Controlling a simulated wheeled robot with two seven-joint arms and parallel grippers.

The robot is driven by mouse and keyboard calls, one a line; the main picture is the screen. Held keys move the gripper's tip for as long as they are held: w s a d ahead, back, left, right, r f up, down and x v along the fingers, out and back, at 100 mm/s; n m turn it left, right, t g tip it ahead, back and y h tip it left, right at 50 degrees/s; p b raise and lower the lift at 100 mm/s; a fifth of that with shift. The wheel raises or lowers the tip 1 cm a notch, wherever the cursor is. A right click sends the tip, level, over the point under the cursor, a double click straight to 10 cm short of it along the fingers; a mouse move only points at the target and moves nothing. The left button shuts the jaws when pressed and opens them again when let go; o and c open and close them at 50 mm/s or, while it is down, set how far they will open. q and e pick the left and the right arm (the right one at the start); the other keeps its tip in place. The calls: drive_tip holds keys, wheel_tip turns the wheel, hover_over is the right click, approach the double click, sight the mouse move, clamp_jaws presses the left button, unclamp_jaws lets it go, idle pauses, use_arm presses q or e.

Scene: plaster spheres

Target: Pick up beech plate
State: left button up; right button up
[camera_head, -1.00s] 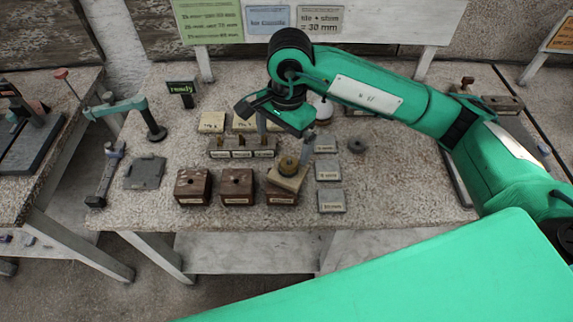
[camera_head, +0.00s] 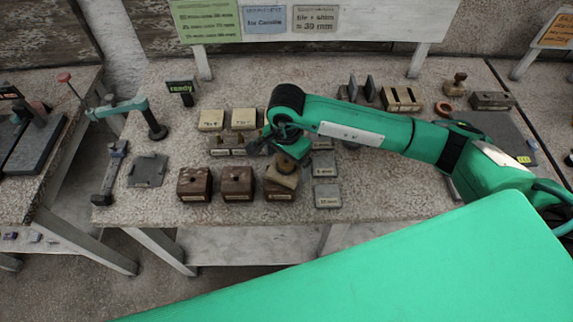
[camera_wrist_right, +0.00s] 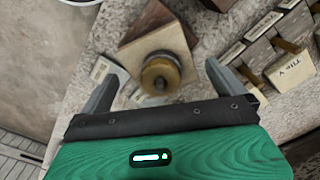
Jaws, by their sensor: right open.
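The likely beech plate is a pale wooden square (camera_head: 284,173) with a round brass knob. It sits tilted on the rightmost of three dark brown blocks (camera_head: 281,192). In the right wrist view the plate (camera_wrist_right: 182,37) and its brass knob (camera_wrist_right: 161,75) lie just ahead of the jaws. My right gripper (camera_head: 268,152) is open just above the plate, pointing down, and hides part of it. In the right wrist view its fingers (camera_wrist_right: 160,85) stand apart on either side of the knob, with nothing held. My left gripper is not in view.
Two more brown blocks (camera_head: 237,182) stand to the left. Grey labelled tiles (camera_head: 327,195) lie close on the right. A low row of labelled pieces (camera_head: 221,146) and pale tiles (camera_head: 211,120) are behind. The table's front edge is near.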

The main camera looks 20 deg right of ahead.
drive_tip(key=shift+f, duration=1.15)
drive_tip(key=c, duration=1.9)
drive_tip(key=shift+r, duration=0.1)
